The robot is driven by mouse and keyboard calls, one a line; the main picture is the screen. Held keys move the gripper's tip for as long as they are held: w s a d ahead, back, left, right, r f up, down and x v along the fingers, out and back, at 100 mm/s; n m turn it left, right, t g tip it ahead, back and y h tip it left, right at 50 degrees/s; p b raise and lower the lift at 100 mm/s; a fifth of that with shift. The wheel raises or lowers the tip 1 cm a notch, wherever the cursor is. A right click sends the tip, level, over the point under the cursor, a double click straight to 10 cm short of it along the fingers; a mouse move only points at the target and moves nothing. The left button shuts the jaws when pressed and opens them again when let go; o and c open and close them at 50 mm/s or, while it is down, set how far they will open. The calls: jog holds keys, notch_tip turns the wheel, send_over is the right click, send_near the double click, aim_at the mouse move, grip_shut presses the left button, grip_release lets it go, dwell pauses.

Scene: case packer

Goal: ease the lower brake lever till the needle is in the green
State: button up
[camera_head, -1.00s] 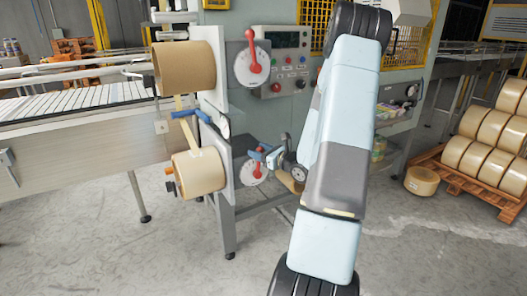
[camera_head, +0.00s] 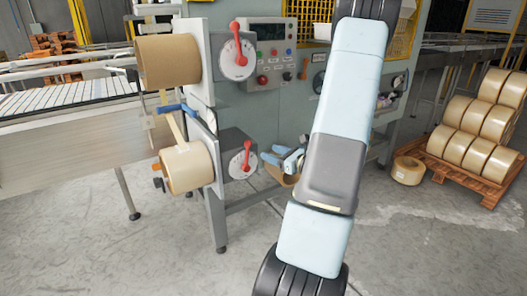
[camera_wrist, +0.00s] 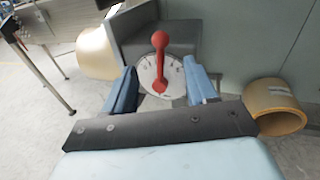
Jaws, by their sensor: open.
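The lower brake lever (camera_head: 246,158) is red and stands nearly upright on a pale round dial (camera_head: 236,168), beside the lower tape roll (camera_head: 188,167). In the wrist view the lever (camera_wrist: 159,62) and its dial (camera_wrist: 174,76) show between my two blue fingers. The dial's marks are too small to read, and I cannot make out a green band or a needle. My gripper (camera_head: 277,157) is open and empty, a little to the right of the lever in the head view. It also shows open in the wrist view (camera_wrist: 161,88). My forearm hides part of the machine.
An upper red lever (camera_head: 237,42) on its own dial is above, beside the upper tape roll (camera_head: 168,62). A button panel (camera_head: 275,50) is to its right. A loose tape roll (camera_wrist: 274,106) lies right of my gripper. Pallet rolls (camera_head: 470,135) stand far right.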

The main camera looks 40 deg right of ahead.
jog(key=shift+s+d, duration=0.15)
jog(key=shift+s, duration=0.55)
jog(key=shift+c, duration=0.4)
